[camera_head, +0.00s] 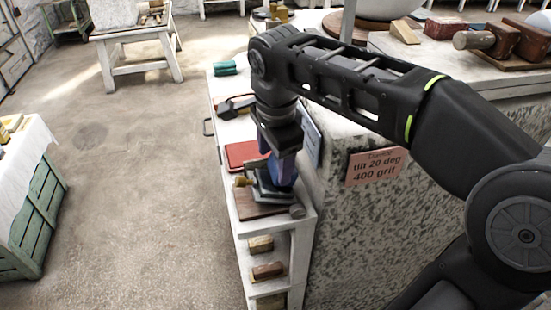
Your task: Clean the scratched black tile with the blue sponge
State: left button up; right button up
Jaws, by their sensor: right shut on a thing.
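My right gripper (277,158) points down over the narrow white shelf unit at the centre. It is shut on the blue sponge (286,174), which shows partly between and below its fingers. Under the sponge is a dark, flat, tile-like piece (262,192). It is partly covered, and I cannot make out scratches. I cannot tell whether the sponge touches it. My left gripper is out of view.
A red flat piece (241,154), a brown board (258,209) and green folded cloths (225,68) lie on the shelf unit (302,222). A speckled block with a pink sign (376,166) stands close on the right.

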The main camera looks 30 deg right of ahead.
jog(key=shift+w+d+r+t, duration=0.25)
jog(key=shift+w+d+t, duration=0.05)
jog(key=shift+w, duration=0.2)
jog(key=shift+s+a+f+b, duration=0.1)
jog(key=shift+s+a+b, duration=0.05)
jog(key=shift+s+b, duration=0.3)
grip_shut()
jog(key=shift+s, duration=0.1)
jog(key=shift+s, duration=0.15)
jog(key=shift+s+a+f, duration=0.1)
jog(key=shift+s, duration=0.05)
jog(key=shift+s+a+f+b, duration=0.1)
jog(key=shift+s+a+b, duration=0.25)
jog(key=shift+s, duration=0.4)
